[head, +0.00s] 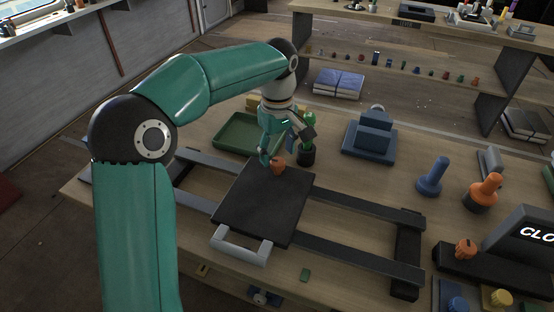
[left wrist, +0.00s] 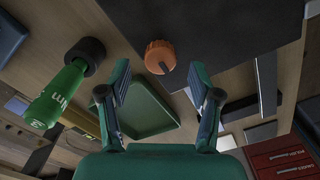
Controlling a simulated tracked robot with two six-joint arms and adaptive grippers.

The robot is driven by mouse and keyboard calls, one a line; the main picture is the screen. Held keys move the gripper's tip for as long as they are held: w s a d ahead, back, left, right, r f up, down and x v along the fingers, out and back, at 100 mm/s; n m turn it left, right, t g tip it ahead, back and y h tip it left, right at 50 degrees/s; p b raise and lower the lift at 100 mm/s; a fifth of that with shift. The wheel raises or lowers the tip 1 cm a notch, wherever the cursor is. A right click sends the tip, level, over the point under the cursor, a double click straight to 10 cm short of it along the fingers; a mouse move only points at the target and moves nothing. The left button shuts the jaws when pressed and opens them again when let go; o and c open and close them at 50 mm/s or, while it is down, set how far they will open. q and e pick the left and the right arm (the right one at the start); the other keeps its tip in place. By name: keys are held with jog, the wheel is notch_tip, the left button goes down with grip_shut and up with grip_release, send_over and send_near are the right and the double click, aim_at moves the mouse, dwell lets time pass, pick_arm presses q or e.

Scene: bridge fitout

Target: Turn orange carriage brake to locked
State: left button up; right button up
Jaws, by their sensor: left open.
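The orange carriage brake (head: 278,167) is a small round knob at the far edge of the dark carriage plate (head: 262,205). In the left wrist view the brake (left wrist: 160,56) shows a dark mark on its rim, toward my gripper. My left gripper (head: 286,147) is above and just behind the brake in the head view. In the left wrist view its two fingers (left wrist: 160,94) are spread and empty, with the brake ahead of the gap and apart from both. My right gripper is in neither view.
The carriage sits on two dark rails (head: 365,206) with a grey handle (head: 242,247) in front. A green bottle (left wrist: 58,95) with a black cap stands close beside my gripper. A green tray (head: 247,134) and a blue block stand (head: 369,138) are behind.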

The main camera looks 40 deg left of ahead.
pick_arm(q)
jog(key=shift+f, duration=1.2)
jog(key=c, duration=1.1)
